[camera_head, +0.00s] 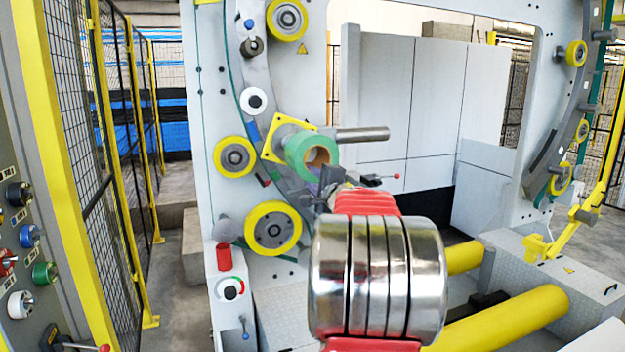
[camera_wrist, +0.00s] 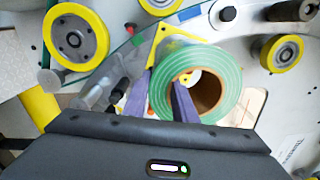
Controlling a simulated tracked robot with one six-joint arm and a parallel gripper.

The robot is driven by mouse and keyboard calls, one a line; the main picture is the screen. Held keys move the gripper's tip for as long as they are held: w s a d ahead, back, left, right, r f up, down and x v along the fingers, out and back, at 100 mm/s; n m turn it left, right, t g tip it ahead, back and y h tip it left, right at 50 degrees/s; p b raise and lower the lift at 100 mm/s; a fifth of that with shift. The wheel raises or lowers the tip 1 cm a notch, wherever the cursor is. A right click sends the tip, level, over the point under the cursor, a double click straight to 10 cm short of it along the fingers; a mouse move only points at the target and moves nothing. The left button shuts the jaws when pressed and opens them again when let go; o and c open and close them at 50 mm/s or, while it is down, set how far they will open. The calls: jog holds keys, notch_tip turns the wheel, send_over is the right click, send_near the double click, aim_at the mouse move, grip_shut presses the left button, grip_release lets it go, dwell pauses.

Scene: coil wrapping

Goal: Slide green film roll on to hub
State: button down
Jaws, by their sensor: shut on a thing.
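The green film roll (camera_head: 299,155) has a brown core and hangs in front of the yellow hub plate in the head view. My gripper (camera_head: 322,183) is shut on the roll's wall at its lower side. In the wrist view the green film roll (camera_wrist: 226,70) shows its open core; one finger of my gripper (camera_wrist: 163,82) is inside the core and the other outside. The hub is a grey spindle (camera_head: 362,135) on the yellow plate (camera_head: 272,140), pointing right. The spindle passes behind and above the roll, apparently outside its core. The depth gap is unclear.
Yellow rollers (camera_head: 234,156) and another large roller (camera_head: 272,228) sit close to the hub on the white machine frame (camera_head: 215,100).

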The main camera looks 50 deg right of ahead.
jog(key=x, duration=1.1)
jog(key=shift+r, duration=0.25)
dwell(6.3)
jog(key=shift+s+a, duration=0.1)
jog(key=shift+s, duration=0.15)
